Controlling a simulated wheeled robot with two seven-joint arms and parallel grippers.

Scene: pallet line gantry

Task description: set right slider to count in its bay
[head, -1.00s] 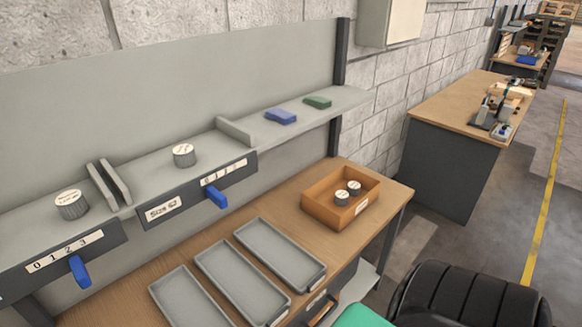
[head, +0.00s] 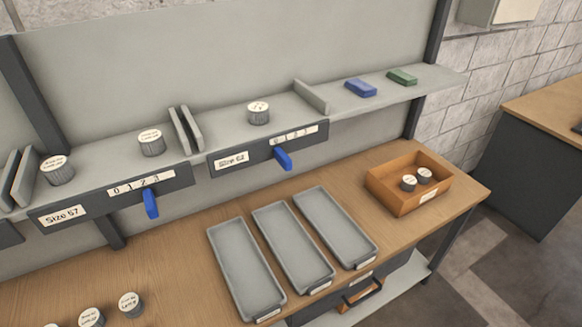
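The right slider (head: 283,159) is a blue tab on the dark rail labelled "Size 62" (head: 232,160). It sits under the left part of its number strip (head: 295,135); the exact mark is unclear. The bay above holds one grey ribbed cylinder with a pale printed top (head: 259,117). The left slider (head: 151,204), also blue, is on the "Size 57" rail (head: 62,214), toward the right of its 0 1 2 3 strip. Two similar cylinders stand in that bay, the left one (head: 57,174) and the right one (head: 152,146). Neither gripper shows.
An orange bin (head: 385,200) with two cylinders stands on the bench's right. Three grey trays lie mid-bench, including the left one (head: 240,270). Several cylinders stand front left (head: 130,308). Blue (head: 360,88) and green (head: 402,76) blocks lie on the shelf's right end.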

